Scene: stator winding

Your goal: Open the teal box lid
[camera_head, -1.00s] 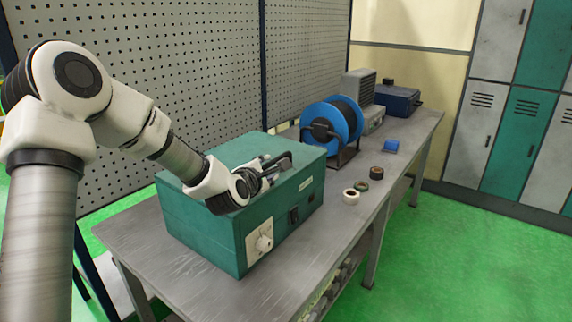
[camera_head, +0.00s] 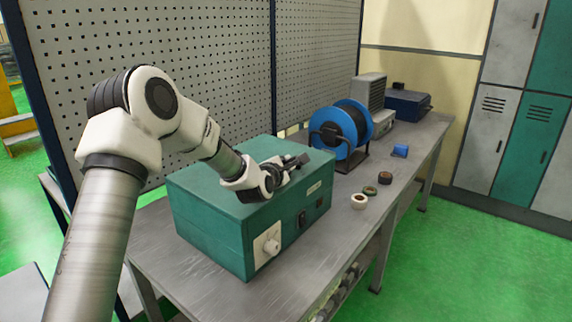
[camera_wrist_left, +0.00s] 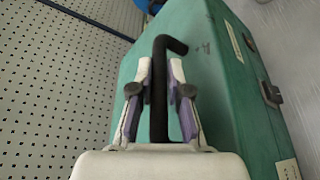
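The teal box (camera_head: 208,232) stands on the workbench with its lid (camera_head: 210,188) down. It also fills much of the left wrist view (camera_wrist_left: 205,75). A black bar handle (camera_wrist_left: 159,90) lies on the lid and bends to the right at its far end. My left gripper (camera_head: 287,168) is low over the lid, at the handle. In the left wrist view its two fingers (camera_wrist_left: 160,90) stand one on each side of the bar, with narrow gaps showing. In the head view the arm and gripper hide part of the handle. My right gripper is not in view.
The grey workbench (camera_head: 222,292) runs to the back right. Behind the box are a blue cable reel (camera_head: 327,127), a dark blue case (camera_head: 408,102) and several small rolls, including a white one (camera_head: 359,201). A perforated panel (camera_head: 215,60) stands close behind the box.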

